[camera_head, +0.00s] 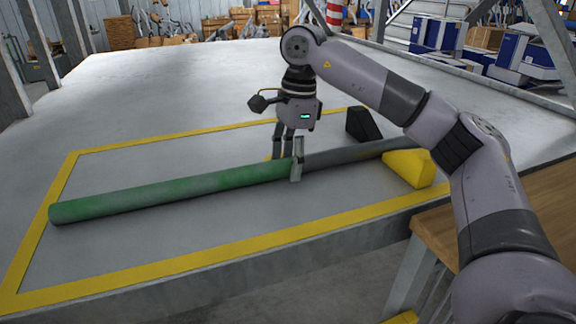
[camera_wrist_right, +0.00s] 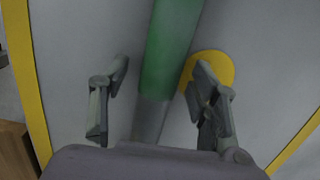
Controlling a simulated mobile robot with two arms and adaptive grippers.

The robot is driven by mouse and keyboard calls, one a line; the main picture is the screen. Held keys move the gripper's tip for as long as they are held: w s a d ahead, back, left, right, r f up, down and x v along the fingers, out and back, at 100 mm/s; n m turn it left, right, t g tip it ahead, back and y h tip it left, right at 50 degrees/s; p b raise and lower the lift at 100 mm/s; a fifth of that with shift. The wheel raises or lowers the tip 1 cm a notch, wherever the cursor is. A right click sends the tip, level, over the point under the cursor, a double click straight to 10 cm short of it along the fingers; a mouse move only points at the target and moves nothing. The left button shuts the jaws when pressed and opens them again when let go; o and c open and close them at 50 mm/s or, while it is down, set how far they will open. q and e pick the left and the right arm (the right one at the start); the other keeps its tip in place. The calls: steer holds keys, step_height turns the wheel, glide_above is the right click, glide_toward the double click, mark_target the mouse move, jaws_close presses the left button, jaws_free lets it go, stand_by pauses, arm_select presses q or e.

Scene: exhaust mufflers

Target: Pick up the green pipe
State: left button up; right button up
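The green pipe (camera_head: 170,192) lies inside a yellow-outlined area on the large grey table. Its left part is green and its right part is grey, running behind a yellow wedge. My right gripper (camera_head: 287,166) is low over the pipe near where the green meets the grey, with one finger on each side. In the right wrist view the pipe (camera_wrist_right: 170,55) passes between the open fingers (camera_wrist_right: 160,85). A gap shows on both sides, so the fingers look apart from it. My left gripper is not in view.
A yellow wedge (camera_head: 410,168) and a black wedge (camera_head: 362,124) stand near the pipe's right part. A yellow round patch (camera_wrist_right: 218,67) lies beside the pipe. A wooden surface (camera_head: 545,200) is at the right. The far table (camera_head: 190,85) is clear.

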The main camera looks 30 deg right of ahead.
jaws_close()
stand_by(0.5)
